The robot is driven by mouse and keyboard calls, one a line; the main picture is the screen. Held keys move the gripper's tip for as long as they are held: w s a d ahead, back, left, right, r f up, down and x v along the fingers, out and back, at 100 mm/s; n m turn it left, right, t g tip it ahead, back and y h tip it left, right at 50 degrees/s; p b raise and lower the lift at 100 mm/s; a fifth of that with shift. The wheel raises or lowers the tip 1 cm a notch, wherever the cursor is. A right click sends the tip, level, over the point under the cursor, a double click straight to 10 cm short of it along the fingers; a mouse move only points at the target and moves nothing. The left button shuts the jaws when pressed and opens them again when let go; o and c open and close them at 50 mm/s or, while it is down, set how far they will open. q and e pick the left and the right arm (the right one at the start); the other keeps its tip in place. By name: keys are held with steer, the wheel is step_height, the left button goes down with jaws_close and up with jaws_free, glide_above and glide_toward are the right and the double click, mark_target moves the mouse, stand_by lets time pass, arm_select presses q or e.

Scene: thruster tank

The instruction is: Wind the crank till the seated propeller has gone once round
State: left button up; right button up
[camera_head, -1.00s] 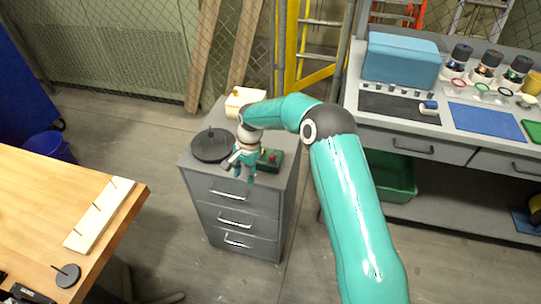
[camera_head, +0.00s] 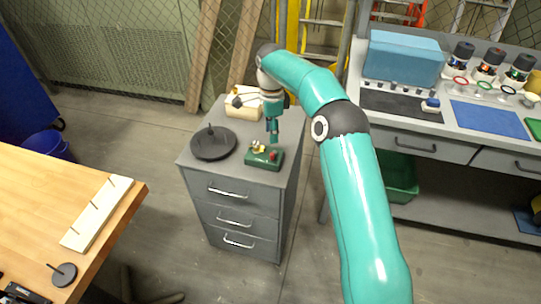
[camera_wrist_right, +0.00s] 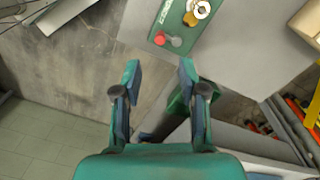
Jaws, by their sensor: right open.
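A small green box (camera_head: 264,158) sits on top of the grey drawer cabinet. A brass propeller (camera_head: 258,147) sits on the box; it also shows at the top of the right wrist view (camera_wrist_right: 201,9). The crank's red knob (camera_head: 273,155) is at the box's right end; in the right wrist view the red knob (camera_wrist_right: 160,38) has a pale arm beside it. My right gripper (camera_head: 273,135) is above the box, pointing down, apart from it. In the right wrist view its fingers (camera_wrist_right: 159,80) are spread with nothing between them. My left gripper is not in view.
The grey cabinet (camera_head: 231,178) also holds a black disc with a short post (camera_head: 213,143) and a cream block (camera_head: 242,107). A wooden table (camera_head: 60,180) stands at left. A workbench with a blue mat (camera_head: 487,117) stands at right.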

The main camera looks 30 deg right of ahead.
mark_target(272, 154)
steer(key=f, duration=0.9)
steer(key=shift+s+a+f, duration=0.1)
steer(key=shift+s+f, duration=0.1)
steer(key=shift+c, duration=0.2)
jaws_close()
steer(key=shift+a, duration=0.2)
steer(key=shift+d, duration=0.15)
